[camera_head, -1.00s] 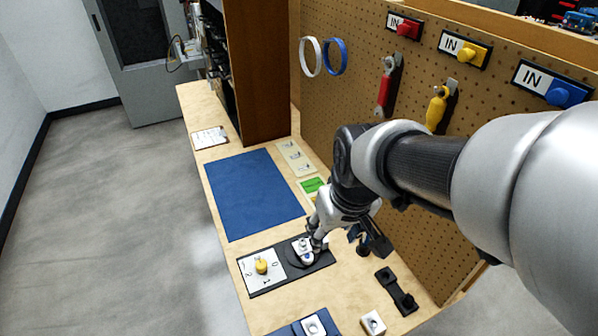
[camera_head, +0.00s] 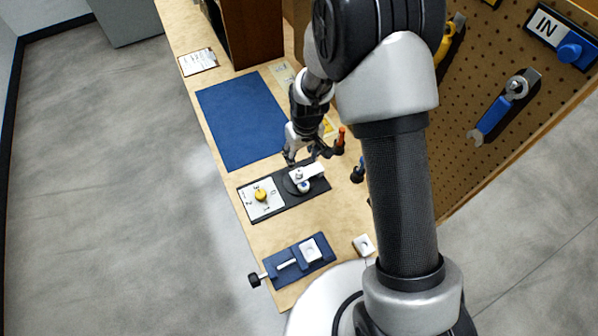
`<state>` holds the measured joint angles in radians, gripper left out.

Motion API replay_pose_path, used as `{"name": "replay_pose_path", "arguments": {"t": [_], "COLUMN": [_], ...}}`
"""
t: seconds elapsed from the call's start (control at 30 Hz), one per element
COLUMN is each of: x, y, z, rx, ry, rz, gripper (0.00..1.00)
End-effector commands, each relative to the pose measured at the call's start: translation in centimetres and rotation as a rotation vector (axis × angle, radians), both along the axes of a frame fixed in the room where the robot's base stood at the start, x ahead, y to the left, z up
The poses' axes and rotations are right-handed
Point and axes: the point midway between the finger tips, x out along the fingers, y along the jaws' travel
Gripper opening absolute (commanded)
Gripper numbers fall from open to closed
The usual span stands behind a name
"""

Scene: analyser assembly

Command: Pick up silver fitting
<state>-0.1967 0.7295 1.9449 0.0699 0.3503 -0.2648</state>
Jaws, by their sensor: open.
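A small silver piece (camera_head: 299,175), which looks like the silver fitting, sits on a round black disc at the right end of a black plate (camera_head: 283,204). A white lever-like part (camera_head: 313,171) lies beside it on the disc. My gripper (camera_head: 306,158) is open just behind the disc, its fingers pointing down towards the plate. Its fingers and the far edge of the disc overlap in the picture, so I cannot tell whether they touch. The silver piece is too small to show its exact shape.
A blue vise (camera_head: 318,264) holds a white block at the front. Another white block (camera_head: 363,245) stands to its right. Upright tools (camera_head: 340,140) stand right of my gripper. The blue mat (camera_head: 240,120) is clear.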

Motion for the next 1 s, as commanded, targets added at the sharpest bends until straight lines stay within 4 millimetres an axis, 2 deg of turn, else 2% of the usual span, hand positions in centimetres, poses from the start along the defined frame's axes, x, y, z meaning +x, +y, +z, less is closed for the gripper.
{"name": "replay_pose_path", "arguments": {"t": [0.03, 0.1, 0.23, 0.47, 0.8, 1.0], "x": [0.0, 0.2, 0.5, 0.8, 1.8, 1.9], "y": [0.1, 0.1, 0.2, 0.3, 0.5, 0.5], "z": [-1.5, -2.9, -5.1, -6.5, -11.0, -11.4], "rx": [0.0, 0.0, 0.0, 0.0, 0.0, 0.0], "ry": [0.003, 0.003, 0.002, -0.001, 0.0, -0.001], "rz": [0.0, -0.001, -0.001, -0.001, 0.0, 0.0], "gripper": [0.5, 0.5, 0.5, 0.5, 0.5, 0.5]}}
